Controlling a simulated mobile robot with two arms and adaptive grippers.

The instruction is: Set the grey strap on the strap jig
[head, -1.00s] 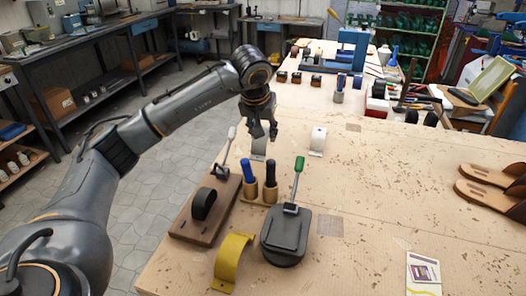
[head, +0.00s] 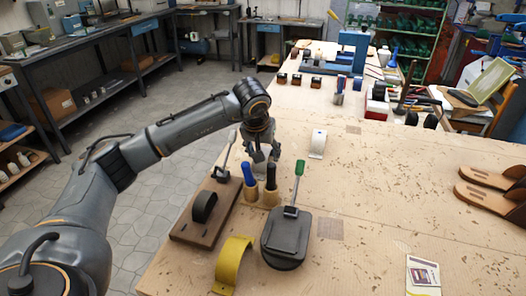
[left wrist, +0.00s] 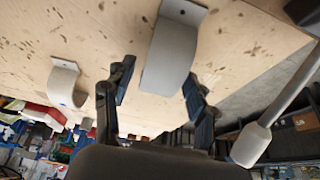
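The grey strap (left wrist: 172,50) is a curved band with a flat, holed end, lying on the bench. In the left wrist view it sits between the two fingers of my left gripper (left wrist: 158,80), which are open with gaps beside it. In the head view my left gripper (head: 262,154) points down and hides most of this strap. What I take for the strap jig is the brown board (head: 186,229) with a black rounded form (head: 204,205) and a white-handled lever clamp (head: 227,152), left of and nearer than the gripper. My right gripper is in neither view.
A white strap (head: 317,143) stands right of the gripper. Blue- and black-handled tools (head: 270,183) stand close in front. A green-handled clamp on a dark base (head: 284,252) and a yellow strap (head: 235,262) are nearer. The bench's middle right is clear.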

